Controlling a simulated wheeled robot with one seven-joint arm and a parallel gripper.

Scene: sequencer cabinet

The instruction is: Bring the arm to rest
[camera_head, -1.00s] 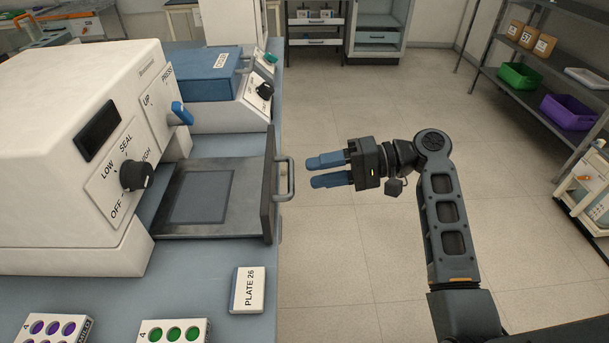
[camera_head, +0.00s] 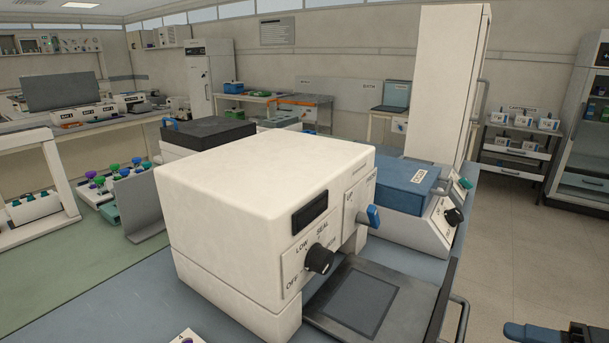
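My gripper (camera_head: 512,332) shows only at the bottom right corner of the view, cut off by the lower edge. A blue finger and part of the dark gripper body show, with the finger pointing left. The second finger and most of my arm are out of view, so I cannot tell the gap between the fingers. The gripper is to the right of the white sealer machine (camera_head: 262,190) and its drawn-out tray (camera_head: 420,315). I see nothing held in the visible part.
The tray's handle (camera_head: 462,318) sticks out toward my gripper. A blue-lidded machine (camera_head: 402,185) stands behind the sealer on the bench. A tall white cabinet (camera_head: 440,85) stands farther back. The floor (camera_head: 525,265) at the right is clear.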

